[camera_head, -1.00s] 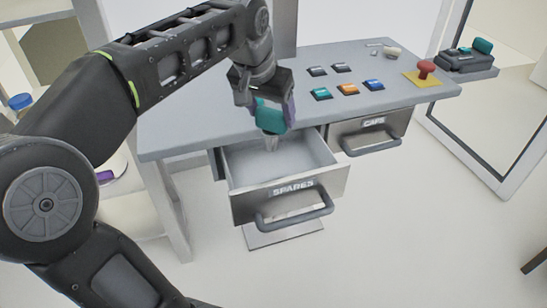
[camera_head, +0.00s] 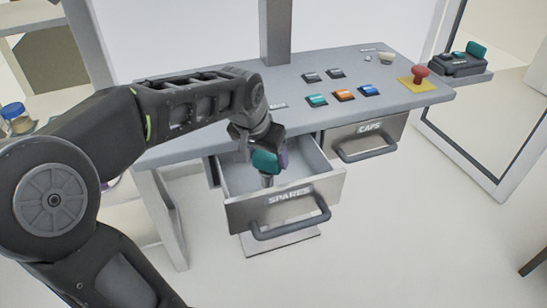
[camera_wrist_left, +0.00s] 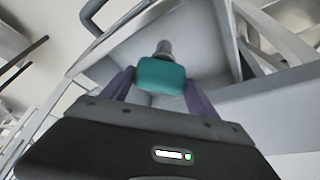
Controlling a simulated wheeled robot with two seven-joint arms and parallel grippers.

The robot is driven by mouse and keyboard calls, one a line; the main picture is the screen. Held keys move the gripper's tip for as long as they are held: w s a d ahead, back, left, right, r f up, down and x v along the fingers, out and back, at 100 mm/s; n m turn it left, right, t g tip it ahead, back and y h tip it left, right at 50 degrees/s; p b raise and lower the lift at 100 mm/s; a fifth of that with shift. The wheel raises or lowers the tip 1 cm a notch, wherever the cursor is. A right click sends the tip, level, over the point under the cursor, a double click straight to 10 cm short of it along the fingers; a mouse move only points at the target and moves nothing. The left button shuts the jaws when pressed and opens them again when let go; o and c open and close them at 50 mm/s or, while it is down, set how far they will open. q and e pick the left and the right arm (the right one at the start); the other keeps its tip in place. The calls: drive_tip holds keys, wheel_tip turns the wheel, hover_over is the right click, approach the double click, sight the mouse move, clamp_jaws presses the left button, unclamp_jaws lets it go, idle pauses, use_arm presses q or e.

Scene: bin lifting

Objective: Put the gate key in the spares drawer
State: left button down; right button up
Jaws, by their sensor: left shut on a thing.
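The gate key has a teal head (camera_head: 266,161) and a grey shaft. It also shows in the left wrist view (camera_wrist_left: 161,76), between two purple fingers. My left gripper (camera_head: 268,158) is shut on the key's head, with the shaft pointing down into the drawer opening. The spares drawer (camera_head: 284,209) is pulled out, its front marked SPARES above a dark bar handle. Its pale floor looks empty where it shows; my gripper and the key hide part of it. I cannot tell whether the shaft touches the floor. My right gripper is out of view.
The caps drawer (camera_head: 367,137) is shut, right of the spares drawer. The grey desk (camera_head: 215,123) above carries several coloured buttons and a red mushroom button (camera_head: 420,75) on a yellow plate. A dark device with a teal part (camera_head: 476,49) sits on a shelf at right.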

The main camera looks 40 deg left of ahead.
use_arm(q)
wheel_tip(320, 180, down, 3)
drive_tip(key=shift+w+a+r, duration=0.1)
drive_tip(key=shift+w+r, duration=0.05)
drive_tip(key=shift+w, duration=0.2)
drive_tip(key=shift+w, duration=0.1)
drive_tip(key=shift+w+r+p, duration=0.1)
drive_tip(key=shift+w+p, duration=0.3)
drive_tip(key=shift+w+a+f+p, duration=0.15)
drive_tip(key=shift+w+f+p, duration=0.15)
drive_tip(key=shift+w, duration=0.3)
drive_tip(key=shift+w+a+f+p, duration=0.15)
drive_tip(key=shift+w+f, duration=0.2)
drive_tip(key=shift+w, duration=0.2)
